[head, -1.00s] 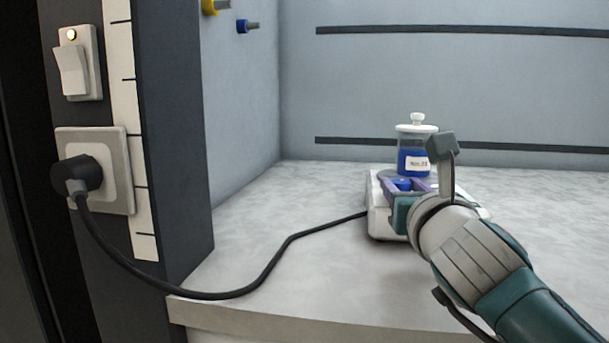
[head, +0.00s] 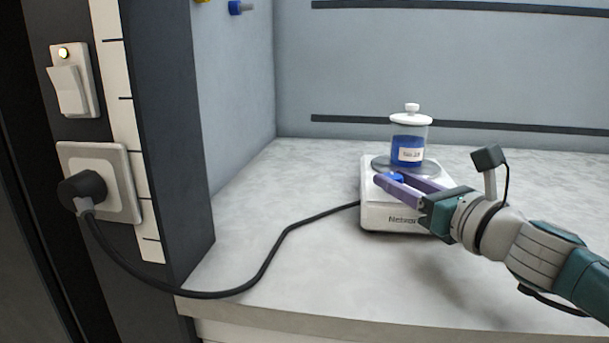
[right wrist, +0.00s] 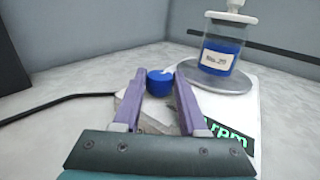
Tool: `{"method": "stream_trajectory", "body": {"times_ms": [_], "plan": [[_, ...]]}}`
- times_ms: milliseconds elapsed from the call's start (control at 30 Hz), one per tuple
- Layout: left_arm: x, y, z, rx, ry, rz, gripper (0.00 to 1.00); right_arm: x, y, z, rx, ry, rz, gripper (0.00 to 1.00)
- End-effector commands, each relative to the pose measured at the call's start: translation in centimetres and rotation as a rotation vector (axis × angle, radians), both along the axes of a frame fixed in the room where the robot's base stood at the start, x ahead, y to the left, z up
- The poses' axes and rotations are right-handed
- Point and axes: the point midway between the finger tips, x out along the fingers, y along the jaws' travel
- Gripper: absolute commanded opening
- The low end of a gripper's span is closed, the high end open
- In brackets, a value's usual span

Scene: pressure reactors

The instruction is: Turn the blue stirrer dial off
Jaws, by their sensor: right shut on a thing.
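The blue stirrer dial (head: 397,177) is on top of the white stirrer (head: 385,214), near its left side. In the right wrist view the dial (right wrist: 159,84) shows a white mark on its top, toward the right. My right gripper (head: 393,179) reaches in from the right, its purple fingers on either side of the dial and shut on it. In the right wrist view, green "rpm" lettering (right wrist: 230,136) is lit on the stirrer, partly hidden by a finger. My left gripper is not in view.
A lidded glass jar of blue contents (head: 408,142) stands on the stirrer's round plate behind the dial. A black cable (head: 268,262) runs across the bench to a plug (head: 82,190) at left. A wall switch (head: 68,88) has a lit lamp. The bench front is clear.

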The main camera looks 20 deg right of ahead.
Motion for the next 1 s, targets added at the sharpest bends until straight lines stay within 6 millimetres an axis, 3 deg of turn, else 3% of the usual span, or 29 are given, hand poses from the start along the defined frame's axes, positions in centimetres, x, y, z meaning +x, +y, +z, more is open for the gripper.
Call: {"method": "stream_trajectory", "body": {"times_ms": [300,333,567,867,1000], "plan": [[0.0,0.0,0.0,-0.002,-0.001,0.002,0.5,0.0,0.0,-0.1,-0.001,0.002,0.0,0.0],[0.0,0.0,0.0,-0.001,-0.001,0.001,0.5,0.0,0.0,-0.1,-0.001,0.002,-0.001,0.45],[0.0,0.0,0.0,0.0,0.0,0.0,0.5,0.0,0.0,-0.1,-0.001,0.001,0.0,0.71],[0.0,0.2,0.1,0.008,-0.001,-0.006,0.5,-0.2,0.0,0.0,0.0,0.001,0.0,0.72],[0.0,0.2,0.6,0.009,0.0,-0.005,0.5,-1.7,-0.1,0.0,0.001,0.003,0.0,0.72]]}}
